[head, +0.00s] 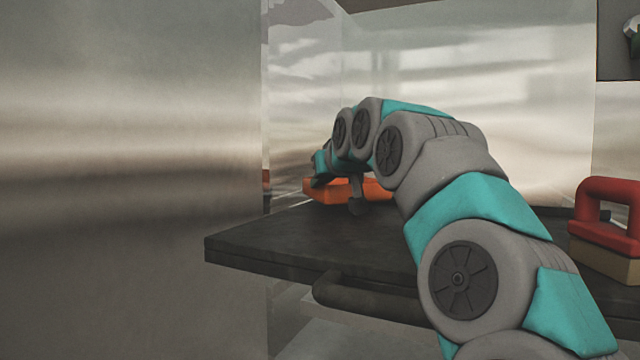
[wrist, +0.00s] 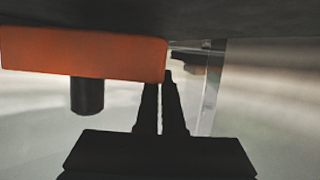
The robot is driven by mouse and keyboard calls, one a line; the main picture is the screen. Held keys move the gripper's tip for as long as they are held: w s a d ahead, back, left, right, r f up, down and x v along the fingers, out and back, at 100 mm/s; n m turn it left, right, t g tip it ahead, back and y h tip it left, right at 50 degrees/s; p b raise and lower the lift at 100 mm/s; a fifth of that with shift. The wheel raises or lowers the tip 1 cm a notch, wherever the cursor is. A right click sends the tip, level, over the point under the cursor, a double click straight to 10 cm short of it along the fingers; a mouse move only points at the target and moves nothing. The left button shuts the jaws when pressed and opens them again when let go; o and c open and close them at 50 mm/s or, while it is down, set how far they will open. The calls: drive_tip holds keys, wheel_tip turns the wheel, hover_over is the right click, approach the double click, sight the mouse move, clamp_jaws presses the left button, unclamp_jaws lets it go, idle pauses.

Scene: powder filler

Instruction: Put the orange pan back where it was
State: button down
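The orange pan (head: 335,194) shows in the head view near the back left of a dark shelf, partly hidden by my arm. In the wrist view the orange pan (wrist: 80,55) fills the upper left, against the dark surface. A short black cylinder (wrist: 87,95) sticks out from its long edge. My gripper (wrist: 160,80) has its two dark fingers close together, with a narrow gap, tips at the pan's right corner. Whether they touch or hold the pan is unclear. In the head view the fingertips are hard to make out behind my wrist.
The dark shelf (head: 300,238) has a bar handle (head: 365,302) below its front edge. A shiny metal panel (head: 130,180) stands close on the left. A red-handled block (head: 605,225) sits at the right. The shelf's front left is clear.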

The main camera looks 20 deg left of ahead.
drive_tip(key=shift+f, duration=0.3)
drive_tip(key=c, duration=1)
unclamp_jaws()
drive_tip(key=shift+r, duration=0.1)
drive_tip(key=shift+c, duration=0.2)
drive_tip(key=shift+r, duration=0.15)
drive_tip(key=shift+s+d+r, duration=0.1)
drive_tip(key=shift+r, duration=0.05)
drive_tip(key=v, duration=1.1)
drive_tip(key=shift+s+d+r, duration=0.15)
drive_tip(key=shift+s+d, duration=0.05)
drive_tip(key=shift+s, duration=0.05)
